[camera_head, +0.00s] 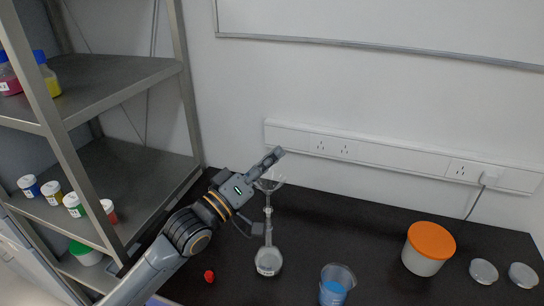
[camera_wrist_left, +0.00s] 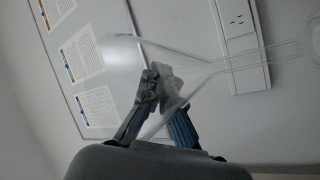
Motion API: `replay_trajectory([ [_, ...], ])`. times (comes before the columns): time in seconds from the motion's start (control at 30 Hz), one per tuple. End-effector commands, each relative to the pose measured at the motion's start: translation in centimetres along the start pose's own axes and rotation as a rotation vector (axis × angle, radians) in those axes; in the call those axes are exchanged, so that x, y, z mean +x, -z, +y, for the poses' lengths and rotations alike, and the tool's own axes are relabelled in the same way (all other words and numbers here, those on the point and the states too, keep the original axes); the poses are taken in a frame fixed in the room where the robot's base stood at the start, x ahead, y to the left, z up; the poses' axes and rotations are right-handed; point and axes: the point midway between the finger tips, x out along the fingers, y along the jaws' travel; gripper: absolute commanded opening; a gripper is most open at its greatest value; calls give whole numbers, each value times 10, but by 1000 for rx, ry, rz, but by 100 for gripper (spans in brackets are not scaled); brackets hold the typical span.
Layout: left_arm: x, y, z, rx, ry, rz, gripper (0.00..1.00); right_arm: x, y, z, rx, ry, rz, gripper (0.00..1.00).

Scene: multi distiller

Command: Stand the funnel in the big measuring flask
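The clear funnel (camera_head: 270,184) is cone up, above the tall neck of the big measuring flask (camera_head: 268,261), which stands upright on the black bench. My left gripper (camera_head: 274,158) is at the funnel's upper rim. In the left wrist view its fingertips (camera_wrist_left: 160,78) come together on the wall of the funnel's cone (camera_wrist_left: 124,58), and the stem runs off to the right. The stem lines up with the flask's neck in the head view, but clear glass overlaps there and I cannot tell how deep it sits. My right gripper is not in view.
A small red cap (camera_head: 209,276) lies left of the flask. A beaker of blue liquid (camera_head: 336,286) stands to its right. Further right are a white tub with orange lid (camera_head: 430,243) and two dishes (camera_head: 483,271). A metal shelf (camera_head: 120,190) with bottles stands left.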

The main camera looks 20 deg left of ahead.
Motion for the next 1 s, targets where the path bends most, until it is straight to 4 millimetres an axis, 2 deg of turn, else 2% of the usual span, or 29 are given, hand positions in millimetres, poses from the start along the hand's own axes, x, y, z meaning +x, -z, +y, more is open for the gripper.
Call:
replay_trajectory([
  [1.0, 0, 0, 0, -1, 0, 0, 0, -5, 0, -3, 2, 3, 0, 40],
])
